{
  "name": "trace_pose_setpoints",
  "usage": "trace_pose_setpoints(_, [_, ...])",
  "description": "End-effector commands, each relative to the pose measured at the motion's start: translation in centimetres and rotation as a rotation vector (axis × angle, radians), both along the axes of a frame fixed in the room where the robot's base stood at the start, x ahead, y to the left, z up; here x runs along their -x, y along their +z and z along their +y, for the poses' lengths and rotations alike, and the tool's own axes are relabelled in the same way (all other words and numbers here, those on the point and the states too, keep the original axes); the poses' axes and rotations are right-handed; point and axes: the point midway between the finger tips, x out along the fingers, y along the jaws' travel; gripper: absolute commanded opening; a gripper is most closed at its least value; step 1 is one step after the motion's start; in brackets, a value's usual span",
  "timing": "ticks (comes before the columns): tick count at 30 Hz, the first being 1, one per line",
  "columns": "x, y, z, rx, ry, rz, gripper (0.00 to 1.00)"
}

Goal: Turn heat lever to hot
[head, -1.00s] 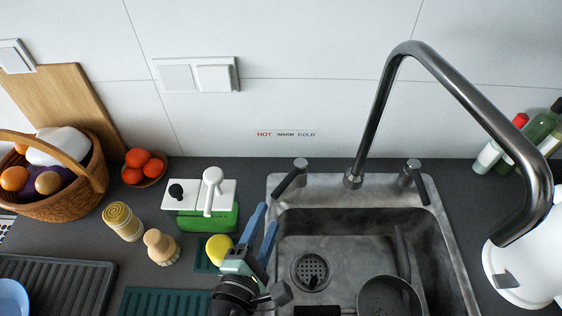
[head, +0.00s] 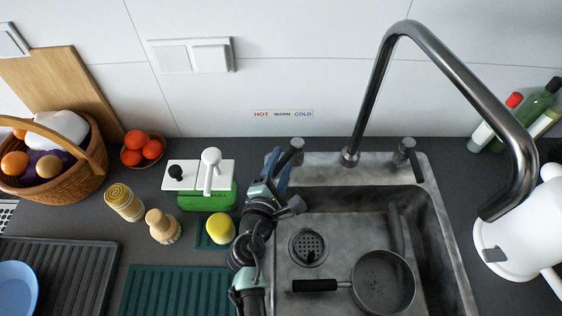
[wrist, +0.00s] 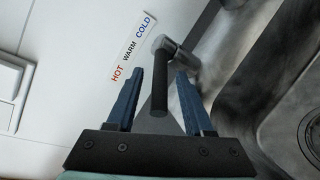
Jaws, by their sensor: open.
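The heat lever (head: 290,152) is a dark handle on a metal post at the sink's back left corner. In the wrist view the lever (wrist: 160,82) lies between the two blue fingers of my gripper (wrist: 160,100), with a visible space on each side. My gripper (head: 277,165) is open and right at the lever in the head view, where its fingers partly hide the handle. The HOT WARM COLD label (head: 283,114) is on the wall above; it also shows in the wrist view (wrist: 132,47).
The faucet (head: 350,155) rises right of the lever, with a second lever (head: 405,152) beyond it. A pan (head: 384,283) lies in the sink (head: 440,230). A white soap dispenser (head: 209,172), green sponge box (head: 207,198) and yellow ball (head: 220,228) stand close left of my arm.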

Motion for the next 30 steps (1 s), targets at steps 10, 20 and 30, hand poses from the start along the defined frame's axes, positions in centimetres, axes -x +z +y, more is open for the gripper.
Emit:
trace_pose_setpoints(10, [-0.24, -0.04, -0.1, 0.0, 0.0, 0.0, 0.47])
trace_pose_setpoints(20, [-0.21, -0.04, -0.08, 0.0, 0.0, 0.0, 0.0])
trace_pose_setpoints(30, [-0.2, -0.05, -0.07, 0.0, 0.0, 0.0, 0.0])
